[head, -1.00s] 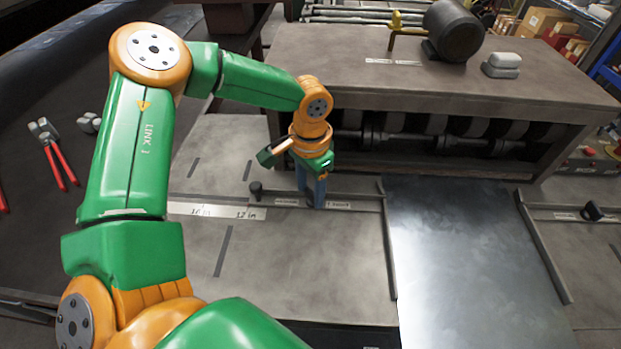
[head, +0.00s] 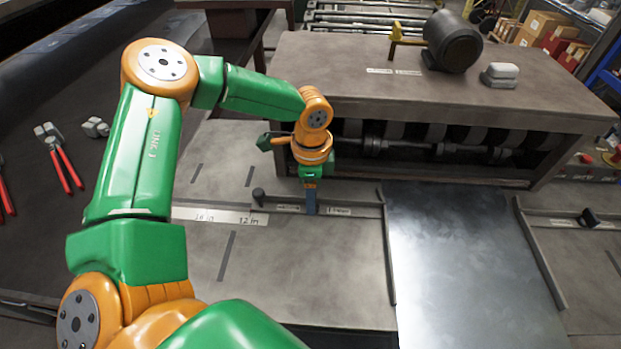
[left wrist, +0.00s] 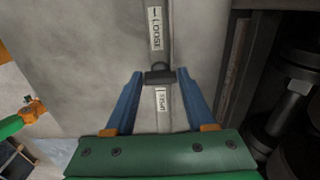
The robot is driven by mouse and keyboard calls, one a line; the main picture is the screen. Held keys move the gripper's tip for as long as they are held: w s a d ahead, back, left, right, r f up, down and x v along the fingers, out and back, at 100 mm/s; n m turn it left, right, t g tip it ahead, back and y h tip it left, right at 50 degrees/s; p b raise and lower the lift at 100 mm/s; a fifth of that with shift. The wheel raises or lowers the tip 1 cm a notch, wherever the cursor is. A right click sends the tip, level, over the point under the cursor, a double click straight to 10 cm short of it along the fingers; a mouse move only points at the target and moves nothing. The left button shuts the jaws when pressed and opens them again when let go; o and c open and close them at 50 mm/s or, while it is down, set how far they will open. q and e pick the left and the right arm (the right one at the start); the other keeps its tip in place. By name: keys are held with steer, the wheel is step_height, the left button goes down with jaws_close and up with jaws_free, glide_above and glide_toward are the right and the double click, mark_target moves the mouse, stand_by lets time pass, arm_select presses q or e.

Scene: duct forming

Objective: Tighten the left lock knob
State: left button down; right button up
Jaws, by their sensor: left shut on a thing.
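The left lock knob (left wrist: 160,76) is a dark bar-shaped handle on the left guide bar (head: 362,200). In the left wrist view it lies crosswise between my two blue fingers, with a label reading LOOSE (left wrist: 155,28) above it and another label (left wrist: 163,99) below it. My left gripper (head: 311,209) points down at the bar and also shows in the left wrist view (left wrist: 160,80); it is shut on the knob. In the head view the fingers hide the knob. My right gripper is not in view.
A black post knob (head: 258,196) stands left on the bar beside a ruler strip (head: 220,215). A metal sheet (head: 465,260) lies to the right, then a right guide with its own black knob (head: 587,217). A roller machine (head: 340,60) stands behind.

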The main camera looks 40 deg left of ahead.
arm_select(q)
steer(key=shift+m, duration=0.3)
steer(key=shift+c, duration=1.2)
jaws_free()
steer(key=shift+d, duration=0.1)
step_height(320, 180, up, 7)
steer(key=shift+r+b, duration=0.1)
steer(key=shift+b, duration=0.35)
